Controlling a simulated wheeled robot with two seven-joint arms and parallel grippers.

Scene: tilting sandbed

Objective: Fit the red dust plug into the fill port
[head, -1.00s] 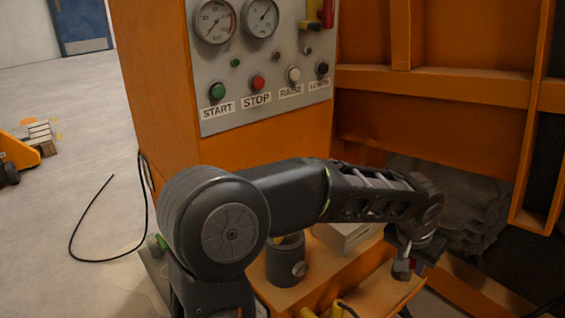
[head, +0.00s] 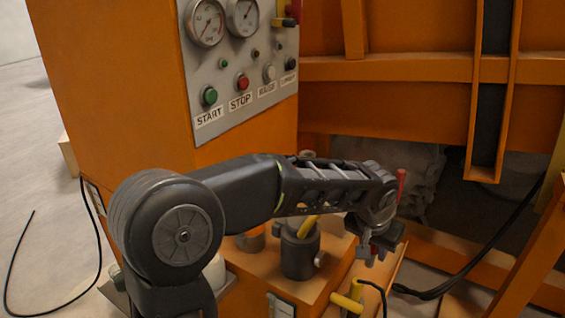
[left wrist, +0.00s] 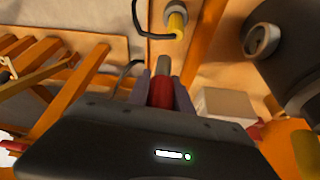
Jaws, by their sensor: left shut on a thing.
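My left gripper (left wrist: 165,92) is shut on the red dust plug (left wrist: 162,98), whose red body sits between the fingers with a grey tip pointing away from the palm. In the head view my left gripper (head: 375,246) hangs above the orange bench's right part, and the plug cannot be made out there. A dark cylinder (head: 300,252) with a round side fitting stands left of the gripper; it also shows at the right of the left wrist view (left wrist: 290,45). I cannot tell for certain which fitting is the fill port. My right gripper is out of view.
A yellow fitting with a black hose (head: 350,302) is near the bench's front; in the left wrist view a yellow fitting (left wrist: 177,22) lies beyond the plug tip. The orange control cabinet (head: 110,75) stands behind left. An orange beam (head: 535,260) slopes at right.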

